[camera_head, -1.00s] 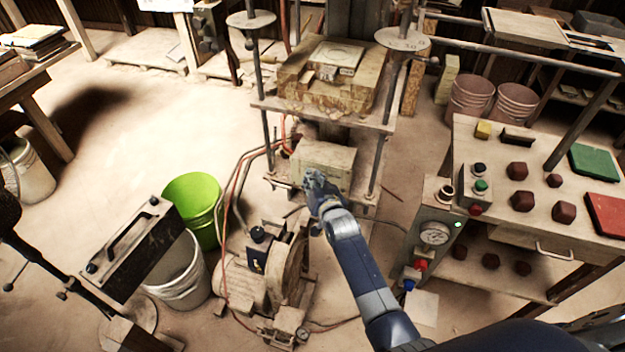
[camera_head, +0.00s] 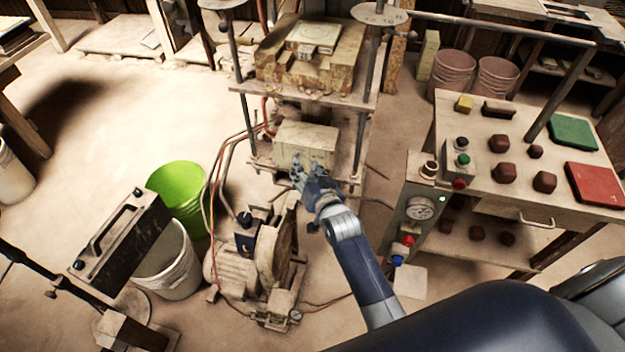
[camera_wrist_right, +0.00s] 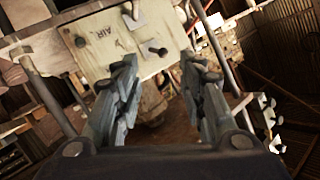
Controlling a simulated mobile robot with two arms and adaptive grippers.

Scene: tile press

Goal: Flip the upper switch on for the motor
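A beige box (camera_head: 305,140) sits on the lower shelf of the press. In the right wrist view, a pale panel (camera_wrist_right: 115,42) lettered "AIR" carries a dark switch or knob (camera_wrist_right: 157,48) and another small dark fitting (camera_wrist_right: 80,41). Their on or off positions are too small to tell. My right gripper (camera_head: 308,168) is in front of the box's lower front. In the wrist view the right gripper (camera_wrist_right: 160,72) is open and empty, its fingers on either side of the switch's line. The motor (camera_head: 232,268) stands on the floor, left of my right forearm. My left gripper is not in view.
The press's upper plate (camera_head: 350,100) and rods stand around the box. Hoses (camera_head: 213,185) run down to the motor. A gauge box (camera_head: 418,210) and a table (camera_head: 490,125) with red blocks are at right. Green and white buckets (camera_head: 180,190) stand left.

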